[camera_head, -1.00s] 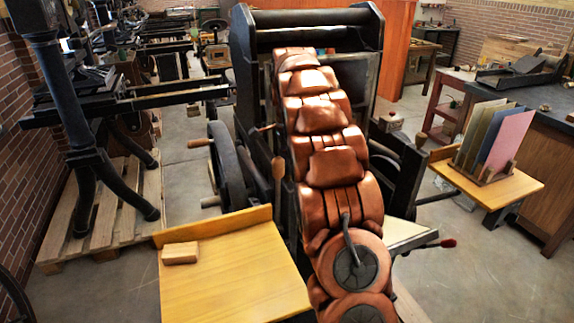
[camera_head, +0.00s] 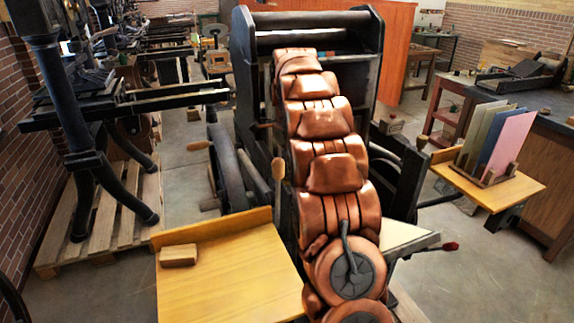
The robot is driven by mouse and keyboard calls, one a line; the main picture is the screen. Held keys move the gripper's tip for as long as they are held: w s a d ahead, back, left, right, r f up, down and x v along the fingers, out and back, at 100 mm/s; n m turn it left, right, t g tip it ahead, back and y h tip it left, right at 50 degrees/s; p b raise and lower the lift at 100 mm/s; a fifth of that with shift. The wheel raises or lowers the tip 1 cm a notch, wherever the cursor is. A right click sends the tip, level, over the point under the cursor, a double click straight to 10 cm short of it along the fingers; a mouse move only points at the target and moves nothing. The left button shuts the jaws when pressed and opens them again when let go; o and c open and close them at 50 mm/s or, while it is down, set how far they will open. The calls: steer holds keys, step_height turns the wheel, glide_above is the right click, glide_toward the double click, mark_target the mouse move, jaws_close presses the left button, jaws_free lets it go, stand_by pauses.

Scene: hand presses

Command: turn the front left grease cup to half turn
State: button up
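The black hand press (camera_head: 243,80) stands straight ahead, with a large side wheel (camera_head: 228,170) on its left. My copper-coloured arm reaches up and away from me across the front of the press, its far end just below the press's top roller (camera_head: 310,38). My gripper is hidden behind the arm, so its fingers and anything between them do not show. I cannot make out the front left grease cup; that part of the press is small, dark or covered by my arm.
A yellow wooden board (camera_head: 230,280) with a small wooden block (camera_head: 178,255) juts out at front left. A shelf (camera_head: 505,190) with upright coloured boards (camera_head: 500,143) is at right. Another press (camera_head: 75,110) stands on a pallet (camera_head: 100,225) at left. Floor at lower right is clear.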

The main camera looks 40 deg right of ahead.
steer(key=o, duration=1.1)
steer(key=shift+o, duration=0.2)
steer(key=n+p, duration=0.1)
steer(key=n, duration=0.2)
steer(key=shift+r, duration=0.1)
steer(key=n+p, duration=0.1)
steer(key=n, duration=0.4)
steer(key=shift+p, duration=0.3)
steer(key=n, duration=0.5)
steer(key=shift+n+p, duration=0.3)
steer(key=shift+n, duration=0.8)
steer(key=shift+n+p, duration=0.75)
steer(key=shift+n, duration=0.25)
